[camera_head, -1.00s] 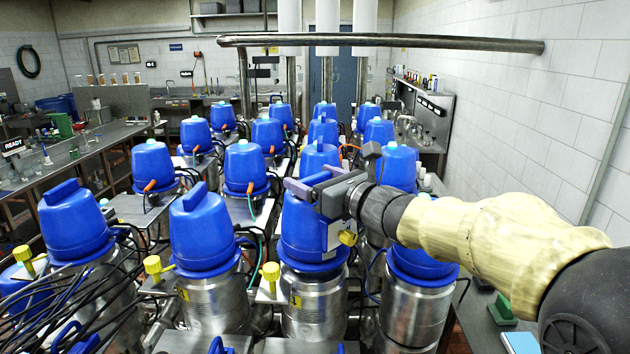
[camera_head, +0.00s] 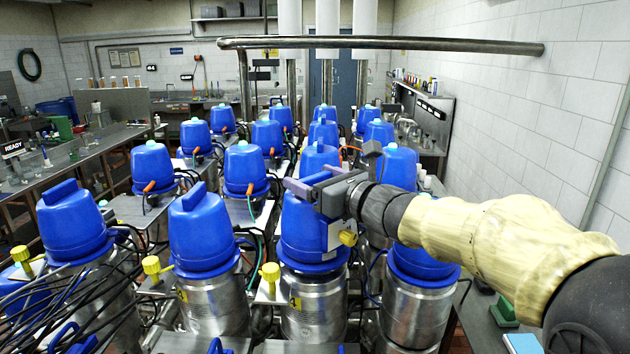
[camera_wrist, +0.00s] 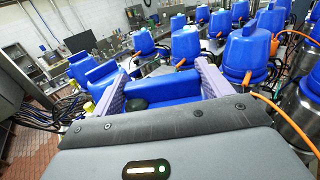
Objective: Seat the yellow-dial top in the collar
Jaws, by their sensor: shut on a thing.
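A blue top (camera_head: 303,232) stands upright over a steel body (camera_head: 313,303) in the front row. A yellow dial (camera_head: 348,238) shows at its right side, by a pale plate. My gripper (camera_head: 308,188) is at the crown of this top, its purple fingers closed on the handle. In the wrist view, the blue handle (camera_wrist: 158,84) lies between the two fingers (camera_wrist: 163,82). A blue rim (camera_head: 312,266) rings the bottom of the top, just above the steel body. The collar itself is hidden under it, so I cannot tell whether the top is fully down.
Similar blue-topped units stand close by, one to the left (camera_head: 203,232) and one partly behind my arm (camera_head: 422,265). Yellow knobs (camera_head: 270,272) and black cables (camera_head: 75,300) fill the gaps. A steel pipe (camera_head: 380,41) crosses above. A white wall (camera_head: 555,110) stands at right.

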